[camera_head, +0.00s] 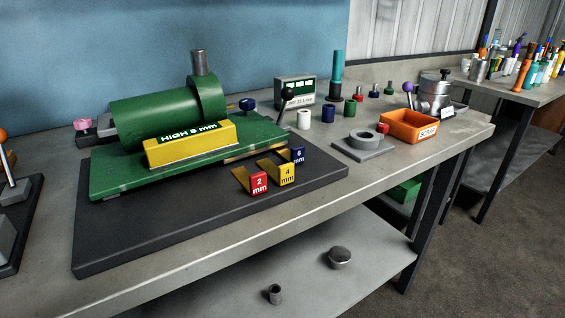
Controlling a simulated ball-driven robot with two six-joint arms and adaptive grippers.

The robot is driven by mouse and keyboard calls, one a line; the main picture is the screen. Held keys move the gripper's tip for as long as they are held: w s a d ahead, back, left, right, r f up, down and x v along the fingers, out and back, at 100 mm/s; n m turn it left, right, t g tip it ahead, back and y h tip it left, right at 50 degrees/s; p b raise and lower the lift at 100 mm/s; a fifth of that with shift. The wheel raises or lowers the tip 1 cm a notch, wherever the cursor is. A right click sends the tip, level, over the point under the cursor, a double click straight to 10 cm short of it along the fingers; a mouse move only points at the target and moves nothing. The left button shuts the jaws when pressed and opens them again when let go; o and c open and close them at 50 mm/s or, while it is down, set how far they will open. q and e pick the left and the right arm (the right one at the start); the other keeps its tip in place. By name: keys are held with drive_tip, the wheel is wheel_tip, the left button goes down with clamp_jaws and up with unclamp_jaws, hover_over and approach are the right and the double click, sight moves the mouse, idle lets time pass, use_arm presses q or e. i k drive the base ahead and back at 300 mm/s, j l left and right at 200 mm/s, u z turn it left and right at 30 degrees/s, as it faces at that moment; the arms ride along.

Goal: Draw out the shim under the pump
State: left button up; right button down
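The green pump (155,117) lies on a green base plate (120,178) over a dark plate on the bench. A yellow block (190,147) reading "HIGH 8 mm" is in front of its cylinder. A thin brass-coloured strip (252,153) shows at the base plate's lower front edge; how far it reaches underneath is hidden. Three tabbed shims lie in front of the base plate: red "2 mm" (259,183), yellow "4 mm" (287,174) and blue "6 mm" (298,156). Neither of my grippers is in view.
The dark plate (150,237) has bare room at the front. A black-knobbed lever (287,93) stands at the base plate's right end. Right of it are a grey block with a ring (363,142) and an orange "SCRAP" tray (408,128). A lower shelf (300,285) holds small metal parts.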

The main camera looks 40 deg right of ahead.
sight(297, 154)
drive_tip(key=z, duration=1.25)
drive_tip(key=k+j+z, duration=0.2)
drive_tip(key=i+l, duration=0.1)
